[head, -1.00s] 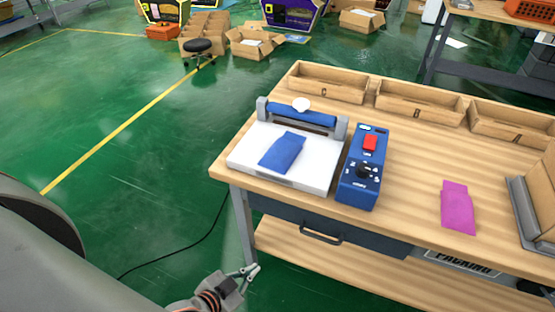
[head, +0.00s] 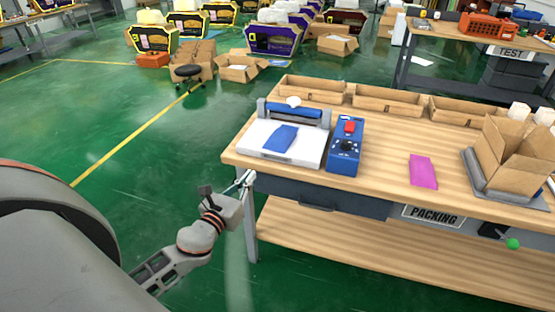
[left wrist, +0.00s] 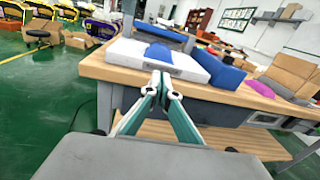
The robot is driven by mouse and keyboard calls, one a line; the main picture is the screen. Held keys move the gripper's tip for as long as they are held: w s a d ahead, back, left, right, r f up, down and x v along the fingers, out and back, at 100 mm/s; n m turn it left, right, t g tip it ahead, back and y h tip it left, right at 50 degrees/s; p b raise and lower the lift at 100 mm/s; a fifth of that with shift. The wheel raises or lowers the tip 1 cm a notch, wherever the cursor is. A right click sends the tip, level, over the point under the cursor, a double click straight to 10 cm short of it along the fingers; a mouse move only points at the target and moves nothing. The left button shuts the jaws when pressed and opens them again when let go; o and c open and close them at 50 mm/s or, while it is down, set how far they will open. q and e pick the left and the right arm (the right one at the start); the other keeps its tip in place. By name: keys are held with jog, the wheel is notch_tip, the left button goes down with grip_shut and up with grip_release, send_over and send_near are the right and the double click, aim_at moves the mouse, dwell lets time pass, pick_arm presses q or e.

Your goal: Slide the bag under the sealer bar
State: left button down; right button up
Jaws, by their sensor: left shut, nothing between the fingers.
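The blue bag (head: 281,138) lies flat on the white bed of the sealer (head: 256,148), in front of the blue sealer bar (head: 305,113). In the left wrist view the bag (left wrist: 158,54) also lies on the white bed, with the bar (left wrist: 165,34) behind it. My left gripper (head: 247,179) is shut and empty, below and in front of the table's left front corner, apart from the bag. Its fingertips also show in the left wrist view (left wrist: 161,78). My right gripper is not in view.
A blue control box (head: 345,148) with a red switch stands right of the sealer. A pink bag (head: 423,171) lies farther right, near an open carton (head: 512,155). Open cardboard bins (head: 387,103) line the table's back.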

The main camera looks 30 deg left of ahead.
pick_arm(q)
jog(key=m, duration=0.1)
send_near(274, 145)
jog(key=w, duration=0.5)
jog(key=shift+w+a, duration=0.2)
jog(key=shift+a, duration=0.15)
jog(key=shift+w+a, duration=0.1)
jog(key=shift+w, duration=0.6)
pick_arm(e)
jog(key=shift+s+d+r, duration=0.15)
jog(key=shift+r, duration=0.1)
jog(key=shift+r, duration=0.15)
